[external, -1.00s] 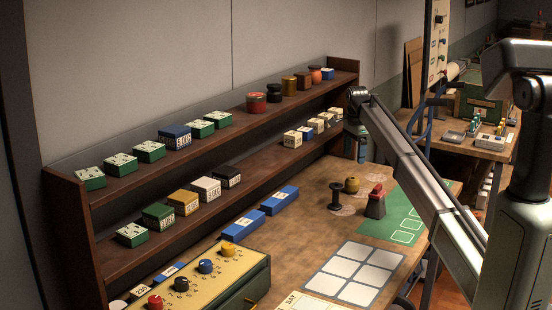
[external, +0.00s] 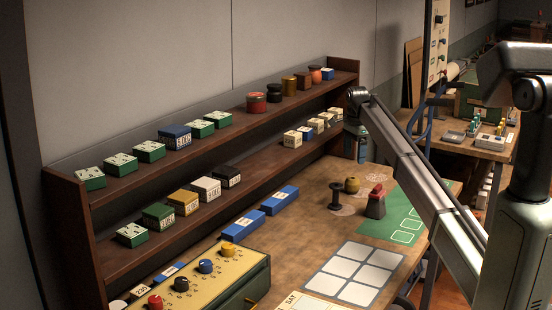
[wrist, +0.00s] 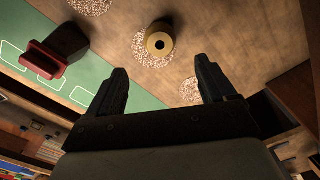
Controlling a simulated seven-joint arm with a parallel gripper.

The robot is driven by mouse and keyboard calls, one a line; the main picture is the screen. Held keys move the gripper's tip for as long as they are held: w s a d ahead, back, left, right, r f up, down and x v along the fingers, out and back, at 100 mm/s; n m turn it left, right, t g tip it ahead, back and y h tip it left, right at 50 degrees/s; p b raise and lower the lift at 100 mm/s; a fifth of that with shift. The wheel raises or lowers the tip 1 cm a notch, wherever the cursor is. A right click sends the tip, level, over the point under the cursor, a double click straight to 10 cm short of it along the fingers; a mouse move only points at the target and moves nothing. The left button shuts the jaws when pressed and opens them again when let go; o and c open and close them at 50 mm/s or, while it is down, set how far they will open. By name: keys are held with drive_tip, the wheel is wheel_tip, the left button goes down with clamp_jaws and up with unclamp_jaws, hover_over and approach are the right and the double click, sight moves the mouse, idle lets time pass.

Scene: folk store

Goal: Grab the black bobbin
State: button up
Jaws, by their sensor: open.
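The black bobbin (external: 336,196) stands upright on the wooden bench in the external view, in front of the shelf. I do not see it in the wrist view. A tan-yellow bobbin (external: 352,185) stands just behind and right of it. In the wrist view a round yellow bobbin (wrist: 159,41) with a dark centre hole stands on a speckled patch, beyond the fingertips. My gripper (wrist: 161,69) is open with nothing between its fingers. In the external view my arm's end hangs near the shelf's right end, above and beyond the black bobbin; the fingers are hard to make out.
A dark block with a red top (external: 375,202) stands right of the bobbins by a green mat (external: 385,229). It also shows in the wrist view (wrist: 45,66). A shelf (external: 335,147) with several boxes lines the wall. A white-squared sheet (external: 337,273) lies nearer the camera.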

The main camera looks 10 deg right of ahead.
drive_tip(key=shift+c, duration=0.4)
wheel_tip(320, 180, up, 4)
hover_over(337, 191)
drive_tip(key=w, duration=0.2)
drive_tip(key=shift+n, duration=0.3)
drive_tip(key=f, duration=1.3)
drive_tip(key=shift+w+d+f, duration=0.15)
drive_tip(key=shift+w+d, duration=0.15)
drive_tip(key=shift+d, duration=0.05)
drive_tip(key=c, duration=1)
